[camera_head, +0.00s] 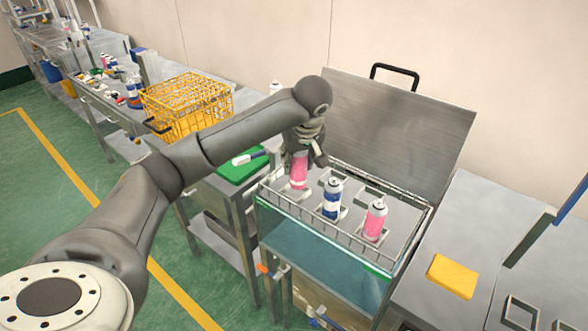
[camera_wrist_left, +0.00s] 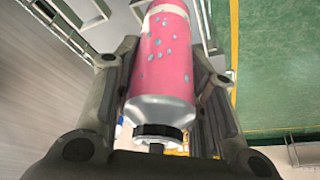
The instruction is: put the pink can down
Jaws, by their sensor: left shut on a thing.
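My left gripper (camera_head: 306,153) reaches down over the left end of the rack on the water tank, shut on a pink can (camera_head: 299,171). The can is upright, and its top is hidden by the gripper in the head view. In the left wrist view the pink can (camera_wrist_left: 166,50) sits between the two fingers (camera_wrist_left: 164,100), with blue droplets on its wall and a silver shoulder with a black valve. I cannot tell whether its base touches the rack. A blue and white can (camera_head: 332,200) and another pink can (camera_head: 375,221) stand in the rack. My right gripper is not in view.
The glass-fronted tank (camera_head: 315,262) has a wire rail (camera_head: 335,235) and a raised metal lid (camera_head: 395,130) behind. A yellow crate (camera_head: 188,105) and green mat (camera_head: 238,170) are left. A yellow cloth (camera_head: 452,276) lies on the right bench.

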